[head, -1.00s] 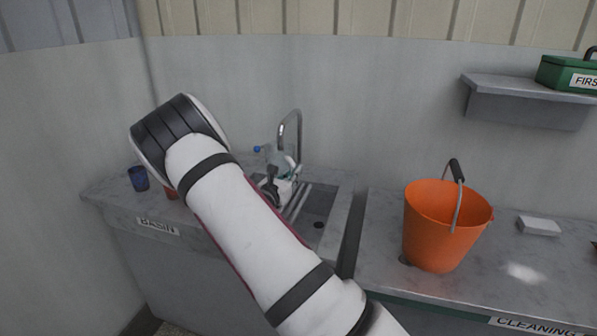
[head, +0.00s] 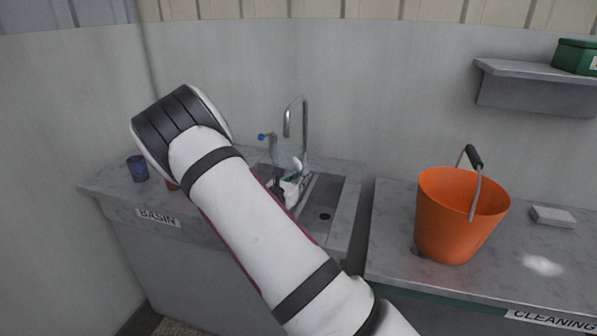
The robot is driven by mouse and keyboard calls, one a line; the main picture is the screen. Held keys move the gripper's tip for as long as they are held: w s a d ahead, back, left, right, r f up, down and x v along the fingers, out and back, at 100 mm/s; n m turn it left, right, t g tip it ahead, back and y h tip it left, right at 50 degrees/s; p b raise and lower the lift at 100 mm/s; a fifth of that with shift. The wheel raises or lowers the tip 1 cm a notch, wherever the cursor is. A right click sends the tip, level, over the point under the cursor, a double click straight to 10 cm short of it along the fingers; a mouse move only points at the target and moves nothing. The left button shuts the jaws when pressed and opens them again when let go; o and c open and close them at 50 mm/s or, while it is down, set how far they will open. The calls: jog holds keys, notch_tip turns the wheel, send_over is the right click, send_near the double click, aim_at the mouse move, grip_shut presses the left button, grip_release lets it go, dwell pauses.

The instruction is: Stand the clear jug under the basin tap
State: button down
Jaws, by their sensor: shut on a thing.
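The clear jug (head: 289,152) is faint and see-through, above the basin sink (head: 325,212). The metal basin tap (head: 304,118) curves over beside and behind it. My gripper (head: 280,184) is shut on the jug, its dark fingers low at the jug's near side. My arm hides part of the gripper and the sink's left side. I cannot tell whether the jug's base touches the sink, or whether its mouth is directly below the spout.
A blue cup (head: 137,168) and a partly hidden reddish cup (head: 172,184) stand on the counter at left. A blue knob (head: 262,137) is left of the tap. An orange bucket (head: 455,222) stands on the right counter, across a gap.

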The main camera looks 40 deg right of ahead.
jog(key=shift+f, duration=0.5)
jog(key=shift+f+b, duration=0.35)
jog(key=shift+f, duration=0.25)
jog(key=c, duration=1.6)
grip_release()
jog(key=shift+o, duration=0.2)
